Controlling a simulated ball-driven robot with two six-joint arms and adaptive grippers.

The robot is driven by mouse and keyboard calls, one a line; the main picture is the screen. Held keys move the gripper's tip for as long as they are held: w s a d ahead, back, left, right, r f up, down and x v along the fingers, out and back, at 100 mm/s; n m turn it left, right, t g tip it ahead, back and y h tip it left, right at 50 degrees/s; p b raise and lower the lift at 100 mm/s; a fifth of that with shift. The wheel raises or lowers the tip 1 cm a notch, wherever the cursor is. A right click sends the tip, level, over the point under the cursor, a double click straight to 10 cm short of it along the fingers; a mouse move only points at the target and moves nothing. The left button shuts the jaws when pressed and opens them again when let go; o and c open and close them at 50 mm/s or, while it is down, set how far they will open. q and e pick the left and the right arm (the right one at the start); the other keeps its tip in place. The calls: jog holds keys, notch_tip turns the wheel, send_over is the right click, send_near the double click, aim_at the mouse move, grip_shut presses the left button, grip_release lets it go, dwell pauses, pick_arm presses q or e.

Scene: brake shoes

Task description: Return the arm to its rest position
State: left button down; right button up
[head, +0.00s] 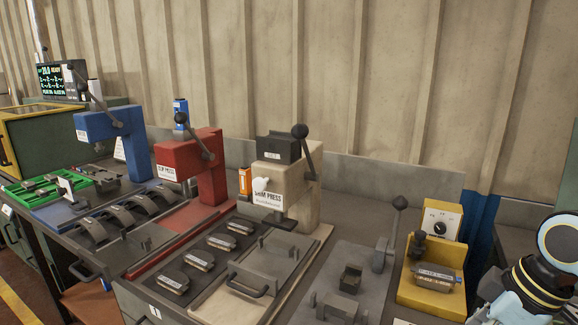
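My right arm (540,280) shows at the lower right corner, with a round pale joint cap and black and yellow bands. It is beside the yellow fixture (445,291) at the right of the bench. The arm runs out of the frame at the bottom, and no fingertips can be made out. My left arm and gripper are not in the picture. The fixture has a dial box (437,220) at its back, and a labelled brake part (435,277) sits on it.
A beige press (297,200), a red press (210,170) and a blue press (128,140) stand along the wall. Labelled brake pads (217,241) lie before the beige press, curved shoes (118,215) farther left. A lever (390,230) rises near the fixture. A green tray (28,195) is far left.

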jog(key=s+a+r+m+t+h, duration=0.25)
jog(key=s+m, duration=0.55)
jog(key=s, duration=0.8)
notch_tip(320, 180, down, 32)
jog(key=s+d+g+b, duration=0.1)
jog(key=d+g+b, duration=0.1)
jog(key=b, duration=0.5)
jog(key=s+f+g+b, duration=0.1)
jog(key=s+f+b, duration=0.2)
jog(key=s+f, duration=0.6)
jog(key=s+d+f+m+b, duration=0.1)
jog(key=s+f+b, duration=0.3)
jog(key=s+f, duration=0.6)
notch_tip(320, 180, down, 6)
jog(key=shift+s+d+f+g, duration=0.1)
jog(key=shift+s+d+g, duration=0.15)
jog(key=shift+g, duration=0.1)
